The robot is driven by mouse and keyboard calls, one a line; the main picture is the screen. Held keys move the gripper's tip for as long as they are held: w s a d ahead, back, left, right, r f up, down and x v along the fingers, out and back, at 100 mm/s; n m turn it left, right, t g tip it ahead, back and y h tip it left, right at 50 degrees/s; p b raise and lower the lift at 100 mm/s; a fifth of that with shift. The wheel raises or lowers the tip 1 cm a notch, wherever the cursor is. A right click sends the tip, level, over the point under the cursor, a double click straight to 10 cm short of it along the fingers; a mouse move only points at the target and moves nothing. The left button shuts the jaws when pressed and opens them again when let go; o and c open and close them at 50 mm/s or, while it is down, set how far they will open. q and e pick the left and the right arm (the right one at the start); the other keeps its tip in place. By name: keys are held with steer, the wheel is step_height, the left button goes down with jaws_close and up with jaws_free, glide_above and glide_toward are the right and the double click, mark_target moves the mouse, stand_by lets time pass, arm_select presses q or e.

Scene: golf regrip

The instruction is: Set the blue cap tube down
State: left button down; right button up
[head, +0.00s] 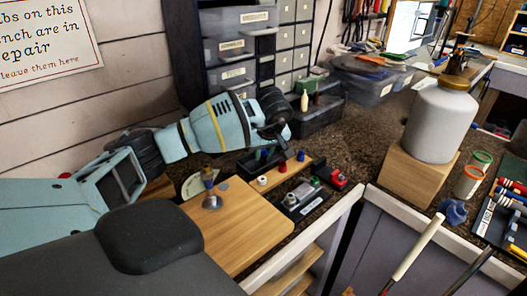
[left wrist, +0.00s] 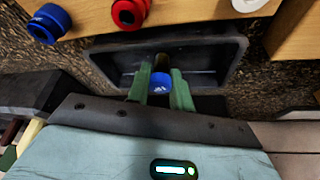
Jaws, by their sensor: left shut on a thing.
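My left gripper (head: 264,154) is low at the black tray (head: 243,166) in the head view. In the left wrist view its two green fingers (left wrist: 158,92) are shut on the blue cap tube (left wrist: 160,81). The blue cap faces the camera between the fingertips, and a dark body shows just beyond it. The tube is over the black tray (left wrist: 110,62), inside its outline. Whether it touches the tray floor cannot be told. My right gripper is not in view.
A wooden rack (head: 272,177) beside the tray holds a white cap (head: 262,181), a red cap (head: 283,167) and another blue cap (head: 300,156). A wooden board (head: 245,225) lies in front. A large white jar (head: 438,120) stands on a wooden block (head: 415,175) at right.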

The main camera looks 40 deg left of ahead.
arm_select(q)
steer(key=shift+f, duration=0.1)
steer(key=c, duration=1.2)
jaws_free()
steer(key=shift+c, duration=0.2)
steer(key=v, duration=1.2)
steer(key=shift+r, duration=0.2)
